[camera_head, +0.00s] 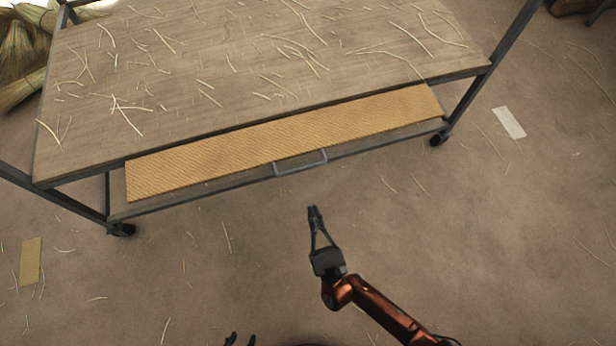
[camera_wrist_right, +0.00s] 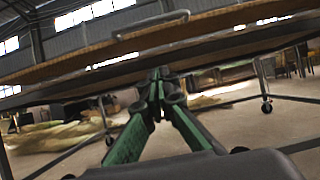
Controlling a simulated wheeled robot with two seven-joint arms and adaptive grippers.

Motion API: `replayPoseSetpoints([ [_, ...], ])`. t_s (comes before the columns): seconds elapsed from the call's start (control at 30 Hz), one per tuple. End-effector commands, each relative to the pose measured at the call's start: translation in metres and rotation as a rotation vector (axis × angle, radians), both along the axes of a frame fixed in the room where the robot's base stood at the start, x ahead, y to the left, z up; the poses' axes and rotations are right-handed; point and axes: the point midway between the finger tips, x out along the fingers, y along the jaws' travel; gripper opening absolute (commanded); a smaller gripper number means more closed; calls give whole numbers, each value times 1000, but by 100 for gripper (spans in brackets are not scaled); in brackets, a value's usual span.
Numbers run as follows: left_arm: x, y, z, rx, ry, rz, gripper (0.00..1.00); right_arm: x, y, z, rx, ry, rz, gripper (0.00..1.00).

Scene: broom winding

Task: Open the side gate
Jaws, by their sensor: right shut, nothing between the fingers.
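The part that looks like the side gate is a long tan ribbed panel (camera_head: 290,138) with a dark bar along its front edge, at the near side of the wheeled table. A grey bracket handle (camera_head: 300,162) sits at the middle of that edge. The handle also shows in the right wrist view (camera_wrist_right: 150,24), above and beyond my fingertips. My right gripper (camera_head: 314,210) is shut and empty, in front of the handle and apart from it. It shows in the wrist view (camera_wrist_right: 160,76). Only the fingertips of my left gripper (camera_head: 240,340) show at the bottom edge; they are apart.
The wheeled table (camera_head: 200,88) has a wooden top strewn with straw and dark metal posts at its corners. Straw bundles (camera_head: 22,55) lie at the upper left. The floor (camera_head: 480,240) in front is open, with loose straws and flat pale strips.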

Motion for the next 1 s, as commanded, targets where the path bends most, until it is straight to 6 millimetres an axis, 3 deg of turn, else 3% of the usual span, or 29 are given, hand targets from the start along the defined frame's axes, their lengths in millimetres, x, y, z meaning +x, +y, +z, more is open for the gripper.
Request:
replayPoseSetpoints([
  [0.17,-3,2,-10,4,-23,-7,40,18,6,9,-1,-5,2,0],
  [0.53,-14,6,-32,4,-141,-31,40,83,24,42,2,-1,1,0],
  [0.7,-13,6,-31,2,-164,-35,40,77,22,67,1,-2,0,0],
  [1.0,-15,6,-32,0,-186,-40,40,74,21,84,-1,-1,0,0],
])
